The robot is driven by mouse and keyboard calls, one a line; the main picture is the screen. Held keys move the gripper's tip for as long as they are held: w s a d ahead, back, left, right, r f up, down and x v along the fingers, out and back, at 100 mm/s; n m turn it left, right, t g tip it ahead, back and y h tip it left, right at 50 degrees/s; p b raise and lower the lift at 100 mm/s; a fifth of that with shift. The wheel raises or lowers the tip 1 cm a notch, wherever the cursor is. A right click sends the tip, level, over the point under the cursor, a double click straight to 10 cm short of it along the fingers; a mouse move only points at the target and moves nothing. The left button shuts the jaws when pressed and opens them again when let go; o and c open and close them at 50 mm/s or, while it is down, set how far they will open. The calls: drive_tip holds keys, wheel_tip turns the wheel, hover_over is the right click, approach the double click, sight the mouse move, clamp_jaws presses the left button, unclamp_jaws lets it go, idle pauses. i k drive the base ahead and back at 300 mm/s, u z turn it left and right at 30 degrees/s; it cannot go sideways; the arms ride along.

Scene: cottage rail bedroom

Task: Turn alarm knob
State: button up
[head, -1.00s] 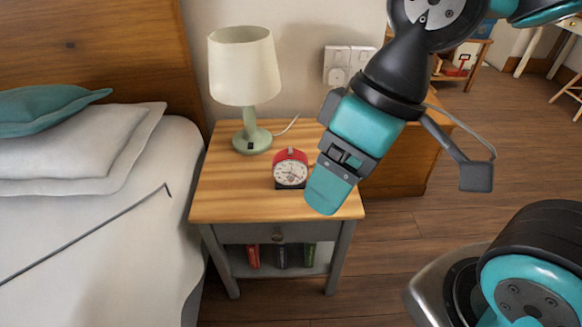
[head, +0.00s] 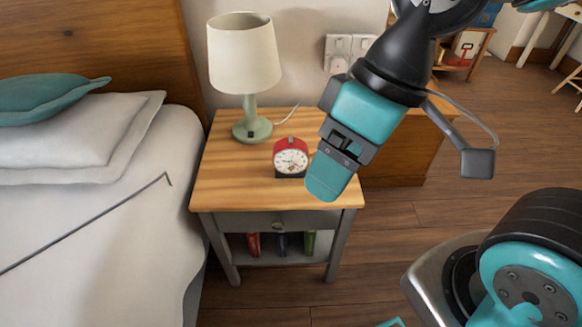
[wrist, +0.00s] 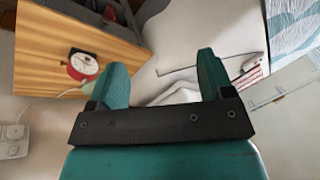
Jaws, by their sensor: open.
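A red alarm clock (head: 291,157) with a round white face stands upright on the wooden nightstand (head: 228,186). Its knob is too small to make out. The clock also shows in the wrist view (wrist: 82,65), left of my fingers. My gripper (head: 328,180) is to the right of the clock in the head view, above the nightstand's right edge and apart from the clock. In the wrist view my gripper (wrist: 160,82) has its two teal fingers wide apart, with nothing between them.
A lamp (head: 245,75) with a green base stands behind the clock on the left. Its white cord runs toward the wall outlets (head: 348,52). The bed (head: 90,215) adjoins the nightstand's left side. The nightstand top is bare in front of the clock.

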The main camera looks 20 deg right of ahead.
sight(291, 166)
drive_tip(key=k, duration=1.2)
drive_tip(key=u, duration=0.1)
drive_tip(key=i, duration=0.75)
drive_tip(key=u, duration=0.45)
